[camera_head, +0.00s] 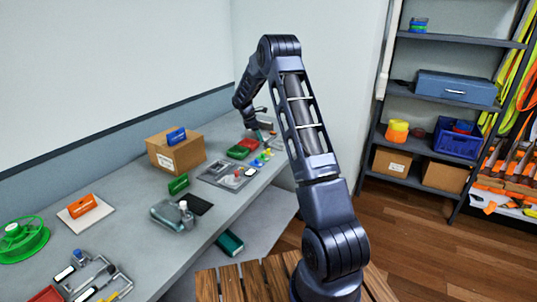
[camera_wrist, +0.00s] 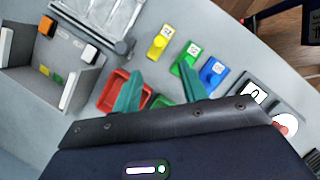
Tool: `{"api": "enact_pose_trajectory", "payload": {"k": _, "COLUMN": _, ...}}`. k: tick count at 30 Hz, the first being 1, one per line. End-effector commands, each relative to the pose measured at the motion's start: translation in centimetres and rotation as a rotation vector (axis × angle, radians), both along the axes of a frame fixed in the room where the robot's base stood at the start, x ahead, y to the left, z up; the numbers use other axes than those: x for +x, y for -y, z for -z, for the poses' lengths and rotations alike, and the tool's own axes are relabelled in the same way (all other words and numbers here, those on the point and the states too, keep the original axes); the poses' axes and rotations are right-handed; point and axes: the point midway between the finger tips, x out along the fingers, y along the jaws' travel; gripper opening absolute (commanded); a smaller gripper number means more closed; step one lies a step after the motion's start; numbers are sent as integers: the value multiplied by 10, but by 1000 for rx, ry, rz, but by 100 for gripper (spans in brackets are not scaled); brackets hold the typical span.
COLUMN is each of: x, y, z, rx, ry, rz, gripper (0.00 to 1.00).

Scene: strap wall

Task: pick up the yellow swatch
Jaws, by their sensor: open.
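The yellow swatch (camera_wrist: 160,42) is a small flat yellow piece with a pale label, lying on the grey bench in the wrist view. A green swatch (camera_wrist: 186,58) and a blue swatch (camera_wrist: 213,73) lie in a row to its right. My gripper (camera_wrist: 160,74) is open, with two teal fingers spread apart and nothing seen between their tips. The yellow swatch lies beyond the fingertips and apart from them. In the head view my gripper (camera_head: 265,135) is low over the far end of the bench, beside small coloured pieces too tiny to tell apart surely.
A red tray (camera_wrist: 113,92) lies by the left finger. A grey divided box (camera_wrist: 85,78) stands at left, a clear lidded case (camera_wrist: 100,15) beyond it. The head view shows a cardboard box (camera_head: 180,158) on the bench and shelves (camera_head: 400,92) at right.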

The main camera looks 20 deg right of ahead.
Motion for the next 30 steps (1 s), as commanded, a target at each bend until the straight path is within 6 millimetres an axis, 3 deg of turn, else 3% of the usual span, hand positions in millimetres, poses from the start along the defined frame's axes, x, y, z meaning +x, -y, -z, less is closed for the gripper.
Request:
{"api": "enact_pose_trajectory", "payload": {"k": 9, "x": -1, "y": 18, "z": 39, "rx": -1, "ry": -1, "rz": 2, "gripper": 43}}
{"api": "enact_pose_trajectory", "payload": {"k": 30, "x": -1, "y": 48, "z": 91, "rx": 0, "ry": 0, "rz": 1, "gripper": 43}}
